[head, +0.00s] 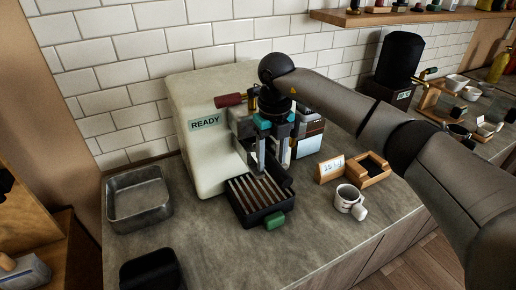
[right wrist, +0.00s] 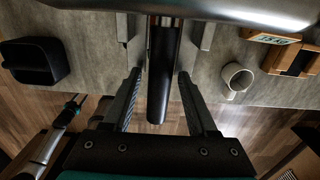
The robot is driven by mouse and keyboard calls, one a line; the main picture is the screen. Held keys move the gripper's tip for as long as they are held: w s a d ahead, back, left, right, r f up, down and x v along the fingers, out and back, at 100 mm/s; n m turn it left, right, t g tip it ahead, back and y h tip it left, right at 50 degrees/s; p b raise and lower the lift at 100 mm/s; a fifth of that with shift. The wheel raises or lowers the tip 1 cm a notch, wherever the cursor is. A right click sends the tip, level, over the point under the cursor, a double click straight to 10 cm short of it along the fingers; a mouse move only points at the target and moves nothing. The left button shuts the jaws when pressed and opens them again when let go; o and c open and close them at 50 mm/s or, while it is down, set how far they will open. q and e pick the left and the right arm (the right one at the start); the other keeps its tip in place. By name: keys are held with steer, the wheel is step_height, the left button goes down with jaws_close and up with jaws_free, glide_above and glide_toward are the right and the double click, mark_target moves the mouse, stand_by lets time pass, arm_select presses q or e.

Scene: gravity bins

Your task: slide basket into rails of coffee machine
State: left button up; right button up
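The cream coffee machine (head: 196,150) with a READY label stands against the tiled wall. My right gripper (head: 270,168) is at its front, pointing down above the slatted drip tray (head: 262,196). In the right wrist view, a dark cylindrical handle (right wrist: 162,85) lies between the two fingers (right wrist: 161,78), with a narrow gap visible on each side. The fingers look open around it, not touching. Whether this handle belongs to the basket is not clear; the basket's body and the rails are hidden.
A metal pan (head: 138,200) and a black bin (head: 150,270) are on the counter at left. A white mug (head: 348,199), a small sign (head: 331,169) and a wooden box (head: 372,182) are to the right. The counter in front of the drip tray is clear.

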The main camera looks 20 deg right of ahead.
steer(key=shift+o, duration=0.8)
steer(key=shift+s, duration=0.15)
steer(key=shift+f, duration=0.1)
